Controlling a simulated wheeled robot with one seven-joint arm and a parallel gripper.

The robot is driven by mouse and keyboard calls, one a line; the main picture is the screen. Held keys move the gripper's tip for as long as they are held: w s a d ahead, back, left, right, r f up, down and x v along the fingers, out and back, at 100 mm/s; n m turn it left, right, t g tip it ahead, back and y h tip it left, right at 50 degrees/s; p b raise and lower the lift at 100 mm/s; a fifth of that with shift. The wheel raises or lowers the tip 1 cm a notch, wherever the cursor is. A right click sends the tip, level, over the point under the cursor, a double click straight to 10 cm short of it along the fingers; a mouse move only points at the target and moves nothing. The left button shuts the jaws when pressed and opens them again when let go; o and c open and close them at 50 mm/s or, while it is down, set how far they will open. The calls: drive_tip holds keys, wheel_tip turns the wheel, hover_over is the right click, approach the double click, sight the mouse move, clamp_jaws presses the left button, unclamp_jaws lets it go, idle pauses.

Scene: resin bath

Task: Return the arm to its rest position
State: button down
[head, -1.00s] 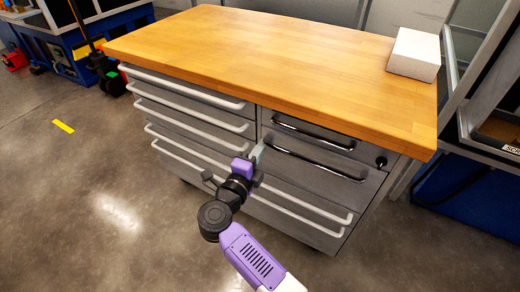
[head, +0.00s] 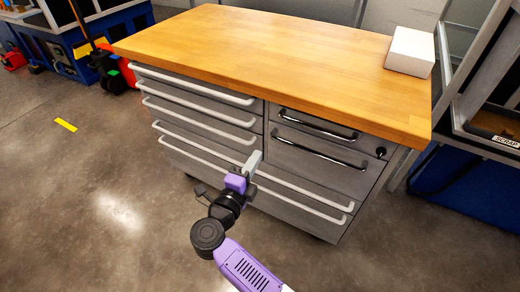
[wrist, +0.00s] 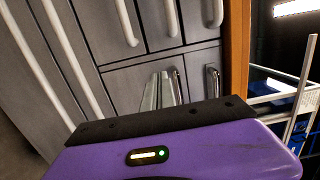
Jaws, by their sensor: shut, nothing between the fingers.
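My gripper (head: 252,162) is in front of the grey drawer cabinet (head: 333,217), near its middle in the head view. Its fingers are together with nothing between them. In the wrist view the gripper fingers (wrist: 162,92) stand side by side in front of the drawer fronts. My purple arm reaches up from the bottom of the head view. I cannot tell the exact gap between fingertips and drawers.
The cabinet has a wooden top (head: 260,50) with a white block (head: 410,52) at its right end. Long bar handles (head: 310,152) stick out from the drawers. The floor (head: 80,200) at left is clear.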

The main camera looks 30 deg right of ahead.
drive_tip(key=v, duration=0.5)
drive_tip(key=shift+a+p, duration=0.4)
drive_tip(key=shift+a, duration=0.05)
drive_tip(key=w+a+r+n+t+y, duration=0.1)
drive_tip(key=w+a+r+n+t, duration=0.1)
drive_tip(key=a+r+t, duration=0.35)
drive_tip(key=s+r+n+t+y, duration=0.5)
drive_tip(key=s+r+n, duration=0.1)
drive_tip(key=n, duration=0.2)
drive_tip(key=s+d+f+n+g+y, duration=0.25)
drive_tip(key=s+n, duration=0.35)
drive_tip(key=s, duration=0.6)
drive_tip(key=s+d+f+n+g+y, duration=0.2)
drive_tip(key=s+d+n+g, duration=0.3)
drive_tip(key=s, duration=0.6)
drive_tip(key=s+d+f+n+y, duration=0.25)
drive_tip(key=s+n, duration=0.45)
drive_tip(key=s, duration=0.5)
wheel_tip(320, 180, up, 21)
drive_tip(key=p, duration=2)
drive_tip(key=shift+a+r+y+p, duration=0.2)
drive_tip(key=shift+a+y+p, duration=0.1)
drive_tip(key=shift+a+p, duration=0.1)
